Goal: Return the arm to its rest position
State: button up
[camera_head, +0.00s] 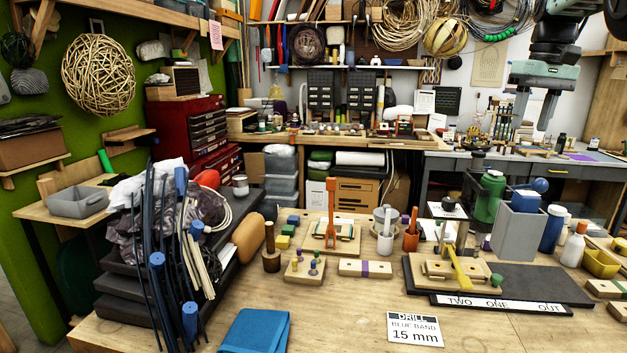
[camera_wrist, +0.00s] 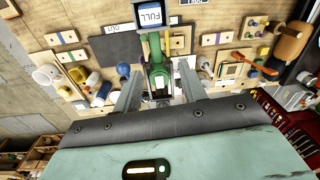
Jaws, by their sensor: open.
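My gripper (camera_head: 534,108) shows at the upper right in the head view, raised above the right side of the workbench and pointing down. Its two fingers are apart with nothing between them. In the wrist view my gripper (camera_wrist: 158,90) also shows open, its fingers on either side of a green device on the bench far below. The wooden workbench (camera_head: 330,310) lies well under it. My gripper touches nothing that I can see.
Dark canes (camera_head: 158,262) stand upright at the left. Coils of cane (camera_head: 405,22) hang on the back wall. The front middle of the bench is mostly clear.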

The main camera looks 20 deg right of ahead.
jog(key=w+a+f+n, duration=0.15)
jog(key=a+f, duration=0.25)
jog(key=a, duration=0.6)
jog(key=a+f+n+y+b, duration=0.15)
jog(key=a+f, duration=0.35)
jog(key=a, duration=0.5)
jog(key=w+a+f+n+p, duration=0.15)
jog(key=a+f, duration=0.25)
jog(key=a, duration=0.6)
jog(key=s+a+f+n+b, duration=0.1)
jog(key=s+a+f+n, duration=0.15)
jog(key=a, duration=0.25)
jog(key=s+a+f+n, duration=0.1)
jog(key=s+a+f, duration=0.1)
jog(key=s+a, duration=0.25)
jog(key=s+a+f+n, duration=0.1)
jog(key=s+a+f, duration=0.1)
jog(key=s, duration=0.4)
jog(key=s+a+f+n, duration=0.1)
jog(key=s+a+f, duration=0.2)
jog(key=s, duration=0.3)
jog(key=s+a+f+n+h+b, duration=0.1)
jog(key=s+a+f+n, duration=0.1)
jog(key=s+f, duration=0.3)
jog(key=shift+s+a+g, duration=0.3)
jog(key=shift+s+a, duration=0.25)
